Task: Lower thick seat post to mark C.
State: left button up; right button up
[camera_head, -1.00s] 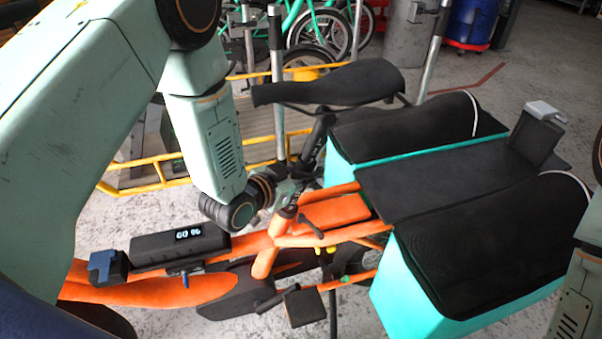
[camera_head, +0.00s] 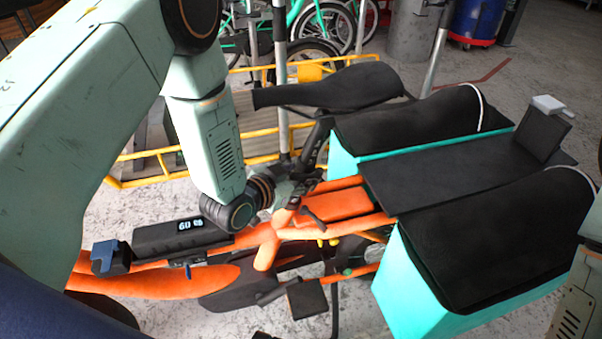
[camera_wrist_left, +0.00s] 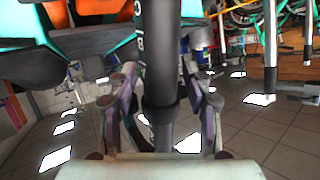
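The dark, thick seat post (camera_head: 318,137) rises tilted from the orange bike frame (camera_head: 345,205). The black saddle (camera_head: 335,88) is on top of it. In the left wrist view the post (camera_wrist_left: 159,50) stands between the fingers, with a wider dark collar and pale letters along its left edge, too partial to read surely. My left gripper (camera_head: 290,190) is at the post's lower part, below the saddle; the wrist view shows its fingers (camera_wrist_left: 160,95) on both sides, apparently closed around it. A dark clamp lever (camera_head: 312,216) sticks out by the frame joint. Only part of my right arm shows, lower right.
Teal cargo boxes with black covers (camera_head: 400,275) flank the rear rack, right of the post. A battery with a lit display (camera_head: 190,226) lies on the frame at left. A yellow-railed cargo bed (camera_head: 150,155) stands behind.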

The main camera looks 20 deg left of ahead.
dwell(0.3)
pick_arm(q)
jog(key=v, duration=1.2)
jog(key=shift+f, duration=0.1)
dwell(0.3)
jog(key=s+f+n+g+y, duration=0.1)
jog(key=s+f+g, duration=0.3)
jog(key=s, duration=0.5)
jog(key=s+a+f+n+g+y+p, duration=0.1)
jog(key=s+f+n+g+y, duration=0.1)
jog(key=s+f, duration=0.5)
jog(key=s+a+f+n+g+y, duration=0.1)
jog(key=s+f+n+g, duration=0.2)
jog(key=s+f+g, duration=0.3)
jog(key=s, duration=0.5)
jog(key=shift+n+g+p, duration=0.3)
jog(key=shift+g+p, duration=0.1)
jog(key=shift+f, duration=0.15)
jog(key=shift+c, duration=0.4)
